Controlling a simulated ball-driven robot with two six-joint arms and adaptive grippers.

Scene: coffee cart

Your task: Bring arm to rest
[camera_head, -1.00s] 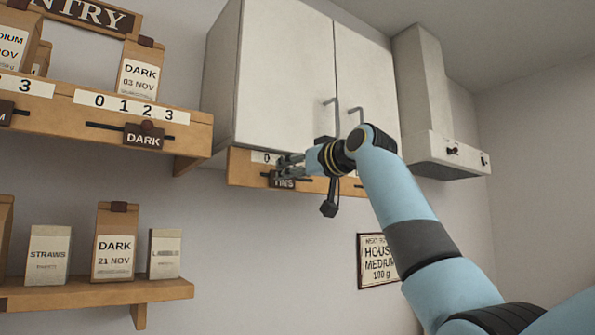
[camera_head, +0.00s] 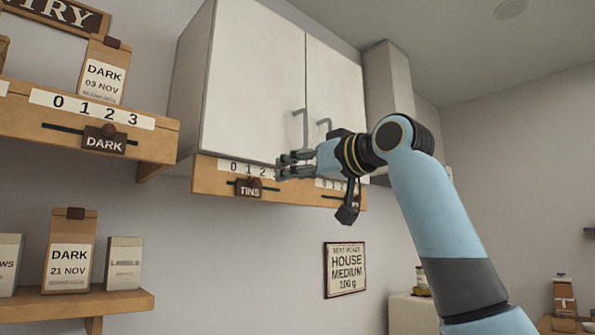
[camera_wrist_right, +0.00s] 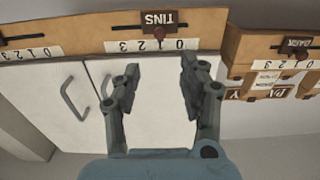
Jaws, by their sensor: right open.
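My right gripper (camera_head: 284,166) is in front of the wooden rail under the white wall cabinet, just right of the TINS tag in the head view. My blue right arm reaches up to it from the lower right. In the right wrist view the gripper (camera_wrist_right: 160,75) has its two fingers apart with nothing between them. The cabinet (camera_head: 255,90) has both doors shut, and the fingers do not hold its handles. My left gripper is not in view.
The TINS slider (camera_head: 249,187) sits on the cabinet rail (camera_head: 210,182). A shelf with a DARK slider (camera_head: 104,140) and a coffee bag (camera_head: 103,75) is at the left. A lower shelf (camera_head: 130,301) holds more packages. A HOUSE MEDIUM sign (camera_head: 345,270) hangs below the cabinet.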

